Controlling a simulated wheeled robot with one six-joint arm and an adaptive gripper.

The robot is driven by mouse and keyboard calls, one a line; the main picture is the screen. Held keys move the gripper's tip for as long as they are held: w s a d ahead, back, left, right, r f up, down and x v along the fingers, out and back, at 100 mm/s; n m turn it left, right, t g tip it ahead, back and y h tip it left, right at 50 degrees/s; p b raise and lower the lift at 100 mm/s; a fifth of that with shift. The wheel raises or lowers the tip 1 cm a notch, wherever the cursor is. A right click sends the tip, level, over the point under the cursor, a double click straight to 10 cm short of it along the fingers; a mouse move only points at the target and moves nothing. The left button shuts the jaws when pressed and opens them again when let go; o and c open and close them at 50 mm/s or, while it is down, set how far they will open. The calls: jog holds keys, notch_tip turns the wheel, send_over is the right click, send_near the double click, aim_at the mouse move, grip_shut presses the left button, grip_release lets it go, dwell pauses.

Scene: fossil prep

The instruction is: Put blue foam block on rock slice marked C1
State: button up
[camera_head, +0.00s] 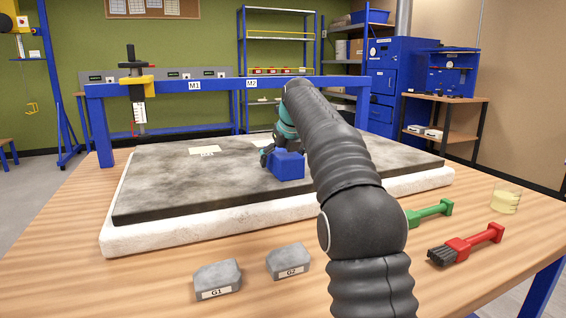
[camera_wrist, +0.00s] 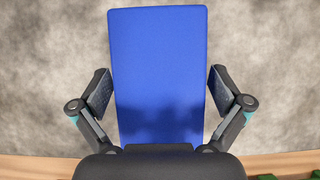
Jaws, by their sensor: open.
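The blue foam block (camera_head: 288,166) sits on the dark grey rock slab (camera_head: 150,190), near its front middle. In the wrist view the block (camera_wrist: 160,60) lies lengthwise between the two fingers of my gripper (camera_wrist: 160,88). The fingers are open, one on each side, with a narrow gap between each finger and the block. In the head view my gripper (camera_head: 268,157) is at the block, partly hidden by my arm. A pale label (camera_head: 204,150) lies on the slab's left part; its small text is hard to read. A second pale label (camera_head: 262,142) is partly hidden behind my gripper.
The slab rests on a white base (camera_head: 180,227). A blue frame (camera_head: 220,84) marked M1 and M2 spans behind it.

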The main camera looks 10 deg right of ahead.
jog(key=c, duration=1.1)
jog(key=shift+c, duration=0.2)
notch_tip(320, 180, up, 3)
jog(key=shift+r+p, duration=0.1)
jog(key=shift+p, duration=0.5)
jog(key=shift+r, duration=0.7)
jog(key=s+d+r, duration=0.7)
jog(key=d, duration=0.2)
jog(key=shift+s, duration=0.25)
